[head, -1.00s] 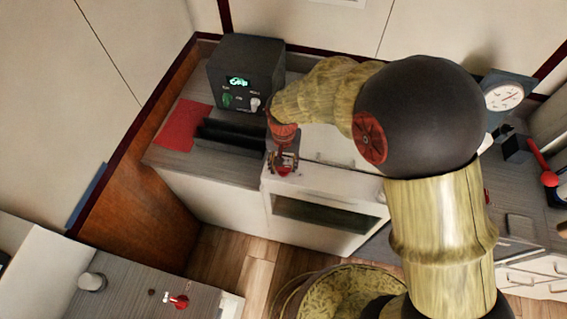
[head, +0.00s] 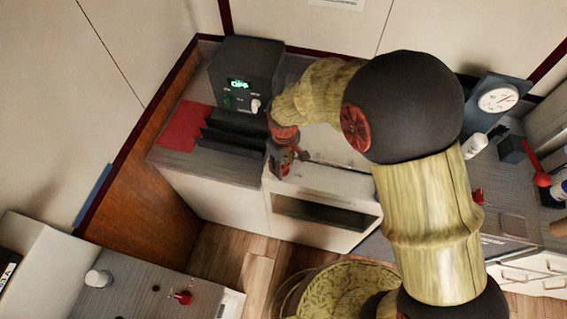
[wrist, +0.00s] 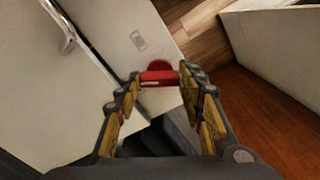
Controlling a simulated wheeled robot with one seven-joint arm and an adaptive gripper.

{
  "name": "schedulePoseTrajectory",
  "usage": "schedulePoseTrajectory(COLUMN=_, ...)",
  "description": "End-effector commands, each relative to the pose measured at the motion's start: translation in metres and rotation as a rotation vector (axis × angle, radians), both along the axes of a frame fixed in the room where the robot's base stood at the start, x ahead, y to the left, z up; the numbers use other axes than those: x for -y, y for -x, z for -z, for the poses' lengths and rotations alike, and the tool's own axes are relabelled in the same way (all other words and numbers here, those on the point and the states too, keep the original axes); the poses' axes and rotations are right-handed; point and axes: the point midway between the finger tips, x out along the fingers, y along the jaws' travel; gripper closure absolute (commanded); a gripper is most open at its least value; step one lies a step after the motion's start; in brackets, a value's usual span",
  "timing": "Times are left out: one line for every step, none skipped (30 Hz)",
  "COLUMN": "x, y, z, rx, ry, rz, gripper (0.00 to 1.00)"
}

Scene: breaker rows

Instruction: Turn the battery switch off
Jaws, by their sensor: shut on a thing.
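In the wrist view a red bar-shaped handle (wrist: 160,77) sits in front of a red round base on a pale panel. It looks like the battery switch. The two fingers of my gripper (wrist: 161,82) are shut on the bar, one at each end. In the head view my gripper (head: 281,164) points down beside the front left corner of the white oven-like unit (head: 325,190). There the fingers and my wrist mostly hide the handle. I cannot read its marked position.
A dark box with a green display and knobs (head: 246,75) stands on the back left counter. A red sheet (head: 184,128) lies beside it. Another red-handled thing (head: 182,297) is on the lower left counter. A round dial (head: 498,98) stands at the right.

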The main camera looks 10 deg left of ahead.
Motion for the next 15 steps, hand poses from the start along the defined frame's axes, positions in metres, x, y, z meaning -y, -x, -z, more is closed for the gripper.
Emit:
schedulePoseTrajectory(x=-0.0003, y=-0.0004, z=-0.0011, rx=0.001, ry=-0.001, rz=-0.044, gripper=0.86)
schedulePoseTrajectory(x=-0.0003, y=-0.0004, z=-0.0011, rx=0.001, ry=-0.001, rz=-0.072, gripper=0.86)
schedulePoseTrajectory(x=-0.0003, y=-0.0004, z=-0.001, rx=0.001, ry=-0.001, rz=-0.109, gripper=0.86)
schedulePoseTrajectory(x=-0.0003, y=-0.0004, z=-0.001, rx=0.001, ry=-0.001, rz=-0.136, gripper=0.86)
schedulePoseTrajectory(x=-0.0003, y=-0.0004, z=-0.0009, rx=0.001, ry=-0.001, rz=-0.163, gripper=0.86)
schedulePoseTrajectory(x=-0.0002, y=-0.0004, z=-0.0008, rx=0.001, ry=-0.001, rz=-0.198, gripper=0.86)
schedulePoseTrajectory(x=-0.0002, y=-0.0004, z=-0.0008, rx=0.001, ry=-0.001, rz=-0.223, gripper=0.86)
schedulePoseTrajectory(x=-0.0003, y=-0.0003, z=-0.0007, rx=0.001, ry=-0.001, rz=-0.247, gripper=0.86)
schedulePoseTrajectory(x=-0.0001, y=-0.0003, z=-0.0006, rx=0.0, ry=0.0, rz=-0.279, gripper=0.86)
schedulePoseTrajectory(x=-0.0002, y=-0.0003, z=-0.0006, rx=0.0, ry=0.0, rz=-0.301, gripper=0.86)
schedulePoseTrajectory(x=-0.0001, y=-0.0002, z=-0.0005, rx=0.0, ry=0.0, rz=-0.324, gripper=0.86)
schedulePoseTrajectory(x=-0.0001, y=-0.0002, z=-0.0004, rx=0.0, ry=0.0, rz=-0.351, gripper=0.86)
schedulePoseTrajectory(x=-0.0001, y=-0.0002, z=-0.0004, rx=0.0, ry=0.0, rz=-0.37, gripper=0.86)
schedulePoseTrajectory(x=-0.0001, y=-0.0002, z=-0.0003, rx=0.0, ry=0.0, rz=-0.389, gripper=0.86)
schedulePoseTrajectory(x=-0.0001, y=-0.0002, z=-0.0003, rx=0.0, ry=0.0, rz=-0.412, gripper=0.86)
